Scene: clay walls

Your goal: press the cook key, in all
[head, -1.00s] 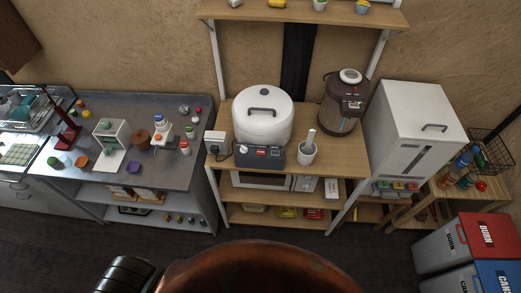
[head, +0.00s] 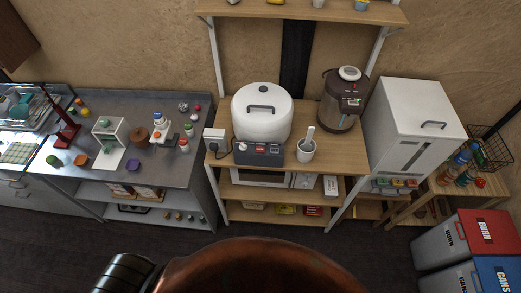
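A white rice cooker (head: 262,114) with a domed lid and a dark handle stands on the wooden rack's upper shelf (head: 338,160). Its dark grey front panel (head: 245,155) carries a small red key (head: 261,149) with a lighter key beside it; the lettering is too small to read. Neither of my grippers shows in the head view.
Right of the cooker stand a white cup with a utensil (head: 306,150) and a brown hot-water pot (head: 342,98). A white outlet box (head: 214,137) with a plugged cord is on the left. A grey counter (head: 85,172) with small items lies further left.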

